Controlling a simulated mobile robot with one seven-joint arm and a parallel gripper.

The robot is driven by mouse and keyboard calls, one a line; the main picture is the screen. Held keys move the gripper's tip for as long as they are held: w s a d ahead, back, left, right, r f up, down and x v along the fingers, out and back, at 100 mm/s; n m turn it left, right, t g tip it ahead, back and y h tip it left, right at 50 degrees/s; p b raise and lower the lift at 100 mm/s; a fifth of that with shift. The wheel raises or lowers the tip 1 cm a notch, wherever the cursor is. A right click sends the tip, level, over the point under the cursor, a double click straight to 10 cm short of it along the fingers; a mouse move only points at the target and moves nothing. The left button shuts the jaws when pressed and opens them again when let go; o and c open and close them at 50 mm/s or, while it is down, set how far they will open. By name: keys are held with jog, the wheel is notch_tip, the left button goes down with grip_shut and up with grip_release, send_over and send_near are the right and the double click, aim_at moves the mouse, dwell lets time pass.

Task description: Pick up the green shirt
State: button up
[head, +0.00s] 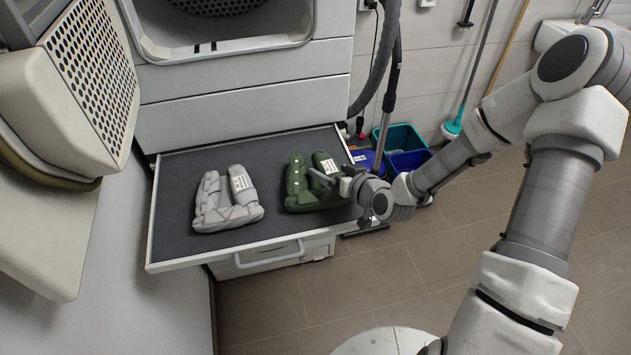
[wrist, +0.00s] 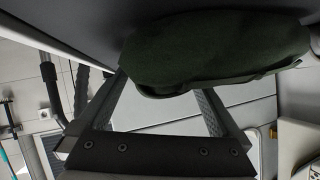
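The green shirt (head: 298,182) lies folded on the right half of a dark pull-out shelf (head: 176,195) in the head view. It also fills the top of the wrist view (wrist: 215,45). My gripper (head: 332,178) is at the shirt's right side, near the shelf's right edge. In the wrist view my gripper (wrist: 162,88) is open, its two fingers spread wide and their tips close to the shirt. The shirt's lower edge appears at the finger opening. I cannot tell whether the fingers touch the cloth.
A folded grey-white garment (head: 225,203) lies left of the shirt. The shelf has a front handle (head: 268,254). The white machine (head: 245,90) rises behind, and an open perforated door (head: 92,55) stands at left. Buckets (head: 400,138) and a hose (head: 385,55) are behind at right.

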grip_shut()
dwell(0.3)
jog(key=shift+r, duration=0.1)
